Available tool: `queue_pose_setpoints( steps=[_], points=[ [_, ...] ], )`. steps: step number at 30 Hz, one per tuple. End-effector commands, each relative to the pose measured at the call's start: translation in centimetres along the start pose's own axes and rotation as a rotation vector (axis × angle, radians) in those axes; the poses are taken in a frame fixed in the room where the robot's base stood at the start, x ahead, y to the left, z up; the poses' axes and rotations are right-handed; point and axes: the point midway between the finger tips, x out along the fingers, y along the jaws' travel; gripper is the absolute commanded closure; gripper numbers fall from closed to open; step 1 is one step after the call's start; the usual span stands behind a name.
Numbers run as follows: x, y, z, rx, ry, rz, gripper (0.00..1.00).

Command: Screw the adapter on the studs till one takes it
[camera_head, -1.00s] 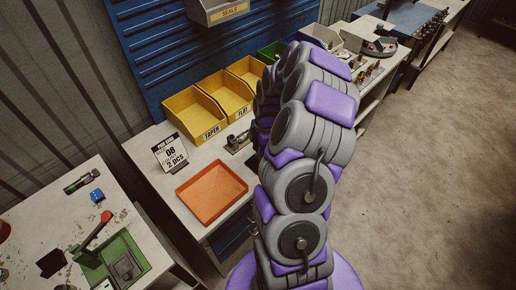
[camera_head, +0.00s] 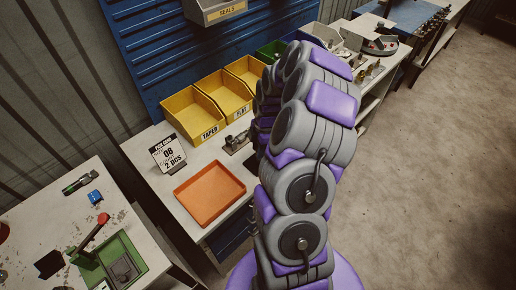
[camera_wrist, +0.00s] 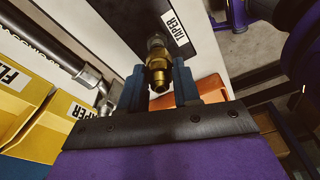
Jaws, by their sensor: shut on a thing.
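In the wrist view, the brass adapter (camera_wrist: 159,69) sits between the two blue fingers of my gripper (camera_wrist: 160,88), which is shut on it. The adapter's far end meets or overlaps the stud; I cannot tell whether the threads are engaged. In the head view, my arm hides my gripper and the adapter. A grey metal fitting (camera_head: 238,142) shows on the bench left of my arm.
Yellow bins labelled TAPER (camera_head: 195,116) and FLAT (camera_head: 226,98) stand against the blue panel. An orange tray (camera_head: 209,194) lies empty at the bench front, near a sign (camera_head: 168,152).

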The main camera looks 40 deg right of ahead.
Motion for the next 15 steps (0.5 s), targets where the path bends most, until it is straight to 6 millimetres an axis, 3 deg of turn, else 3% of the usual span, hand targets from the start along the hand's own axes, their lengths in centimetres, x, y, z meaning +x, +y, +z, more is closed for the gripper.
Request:
queue_pose_setpoints(
  steps=[15],
  points=[
    [-0.15, 0.34, 0.95, -0.002, 0.005, 0.000, 1.00]
  ],
)
